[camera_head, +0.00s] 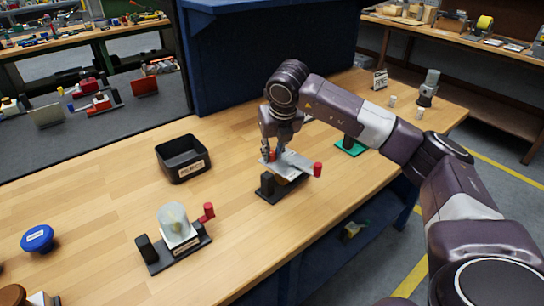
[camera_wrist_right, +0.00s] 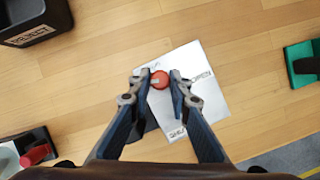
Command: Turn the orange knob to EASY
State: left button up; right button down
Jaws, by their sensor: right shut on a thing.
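The orange-red knob (camera_wrist_right: 159,80) sits on a pale plate (camera_wrist_right: 208,92) in the right wrist view. The plate's lettering seems to read OPEN at its right and SHUT near its lower edge; I cannot make out EASY. My right gripper (camera_wrist_right: 159,83) points down over the plate, shut on the knob with a finger on either side. In the head view my right gripper (camera_head: 281,156) reaches the plate (camera_head: 298,165) on its black-based stand, and the knob (camera_head: 272,156) is partly hidden by the fingers. My left gripper is not in view.
A red peg (camera_head: 317,170) stands at the plate's right end. A black bin (camera_head: 183,160), labelled REJECT in the wrist view, lies to the left. A fixture with a pale cylinder (camera_head: 174,222) and a blue knob (camera_head: 38,239) are nearer. A green-based piece (camera_head: 351,147) is at right.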

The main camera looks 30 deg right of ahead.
jog(key=shift+n+y+b, duration=0.35)
jog(key=shift+n+y, duration=0.05)
jog(key=shift+n, duration=0.5)
jog(key=c, duration=1.8)
grip_release()
jog(key=shift+r, duration=0.1)
jog(key=shift+o, duration=0.2)
jog(key=v, duration=1.2)
jog(key=shift+s, duration=0.15)
